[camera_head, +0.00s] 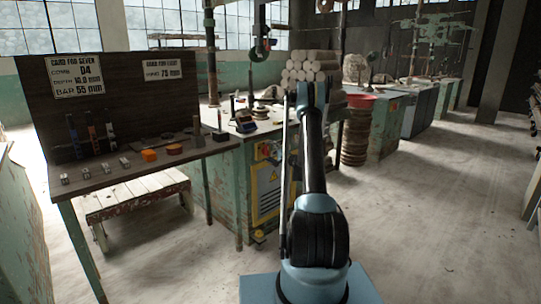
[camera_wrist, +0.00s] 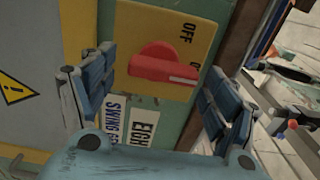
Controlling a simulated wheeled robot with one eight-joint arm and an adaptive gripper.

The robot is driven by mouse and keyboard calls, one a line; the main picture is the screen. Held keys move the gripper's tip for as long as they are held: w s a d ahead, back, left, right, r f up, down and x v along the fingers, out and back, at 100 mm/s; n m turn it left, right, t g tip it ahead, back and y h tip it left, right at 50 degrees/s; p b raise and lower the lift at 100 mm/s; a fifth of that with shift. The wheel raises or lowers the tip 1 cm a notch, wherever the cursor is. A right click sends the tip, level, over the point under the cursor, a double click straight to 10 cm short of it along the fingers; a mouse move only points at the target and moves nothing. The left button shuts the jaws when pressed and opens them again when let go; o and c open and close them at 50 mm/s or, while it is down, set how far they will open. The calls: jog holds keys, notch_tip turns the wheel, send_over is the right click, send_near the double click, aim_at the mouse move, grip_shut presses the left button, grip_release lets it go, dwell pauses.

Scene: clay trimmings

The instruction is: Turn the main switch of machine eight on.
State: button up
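The red rotary switch (camera_wrist: 162,66) sits on a yellow plate (camera_wrist: 188,14) in the wrist view. The word OFF stands above the bar on the plate. Below are white labels reading EIGHT (camera_wrist: 143,122) and SWING, the latter cut off. My gripper (camera_wrist: 155,95) is open, with one blue finger left of the switch and one right of it. I see no clear grip on the switch. In the head view the green machine cabinet (camera_head: 228,190) stands left of my arm; my gripper is not clearly visible there.
A grey door with a yellow warning sign (camera_wrist: 14,88) lies left of the switch. In the head view a dark bench (camera_head: 135,168) with small parts and cards is left. A low pale bench (camera_head: 130,198) stands under it. Open floor (camera_head: 430,210) lies to the right.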

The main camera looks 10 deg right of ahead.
jog(key=v, duration=1.2)
